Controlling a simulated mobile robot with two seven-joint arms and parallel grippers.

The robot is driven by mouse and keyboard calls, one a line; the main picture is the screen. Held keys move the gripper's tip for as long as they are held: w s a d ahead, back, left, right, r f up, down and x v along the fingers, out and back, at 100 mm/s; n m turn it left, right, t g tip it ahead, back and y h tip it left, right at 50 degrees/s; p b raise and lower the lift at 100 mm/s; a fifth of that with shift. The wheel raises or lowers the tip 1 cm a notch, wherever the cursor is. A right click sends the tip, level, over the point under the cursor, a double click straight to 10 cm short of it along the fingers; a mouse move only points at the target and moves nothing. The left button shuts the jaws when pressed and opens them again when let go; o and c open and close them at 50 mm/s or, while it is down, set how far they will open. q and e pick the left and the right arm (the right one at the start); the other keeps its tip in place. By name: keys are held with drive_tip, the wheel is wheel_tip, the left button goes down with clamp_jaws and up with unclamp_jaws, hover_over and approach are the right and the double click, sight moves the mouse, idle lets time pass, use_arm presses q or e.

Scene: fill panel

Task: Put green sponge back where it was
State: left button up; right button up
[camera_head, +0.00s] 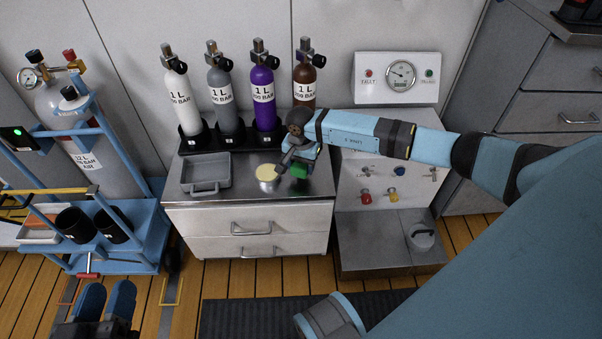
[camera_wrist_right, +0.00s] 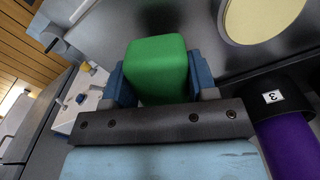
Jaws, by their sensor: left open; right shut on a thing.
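The green sponge (camera_wrist_right: 157,66) is between the blue fingers of my right gripper (camera_wrist_right: 160,82), which is shut on it. In the head view the sponge (camera_head: 299,170) shows just below the right gripper (camera_head: 292,160), over the right part of the cabinet top, close to a small round pot with a pale yellow top (camera_head: 267,174). I cannot tell whether the sponge touches the cabinet top. My left gripper (camera_head: 104,302) is open and empty at the bottom left of the head view, low over the floor.
A grey tray (camera_head: 206,187) sits at the left of the cabinet top (camera_head: 240,201). Several labelled cylinders, including a purple one (camera_head: 263,90), stand in a black rack (camera_head: 226,137) behind. A gauge panel (camera_head: 398,78) is to the right. A blue cart (camera_head: 150,232) stands left.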

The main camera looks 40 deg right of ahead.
sight(301, 172)
wheel_tip(301, 172, down, 3)
drive_tip(key=shift+f+b, duration=0.2)
drive_tip(key=shift+b, duration=0.25)
use_arm(q)
drive_tip(key=shift+f+g, duration=0.4)
drive_tip(key=shift+f, duration=0.45)
use_arm(e)
drive_tip(key=shift+r, duration=0.1)
use_arm(q)
drive_tip(key=shift+f, duration=0.1)
use_arm(e)
drive_tip(key=shift+f, duration=0.25)
drive_tip(key=o, duration=0.9)
drive_tip(key=shift+r, duration=0.1)
drive_tip(key=shift+r, duration=0.1)
drive_tip(key=shift+r, duration=0.35)
use_arm(q)
wheel_tip(301, 172, up, 7)
drive_tip(key=t+p, duration=0.2)
drive_tip(key=p, duration=0.2)
drive_tip(key=shift+a+n+t+p, duration=0.2)
drive_tip(key=shift+n+t+p, duration=0.1)
drive_tip(key=shift+t+p, duration=0.1)
use_arm(e)
wheel_tip(301, 172, up, 12)
drive_tip(key=shift+f, duration=0.25)
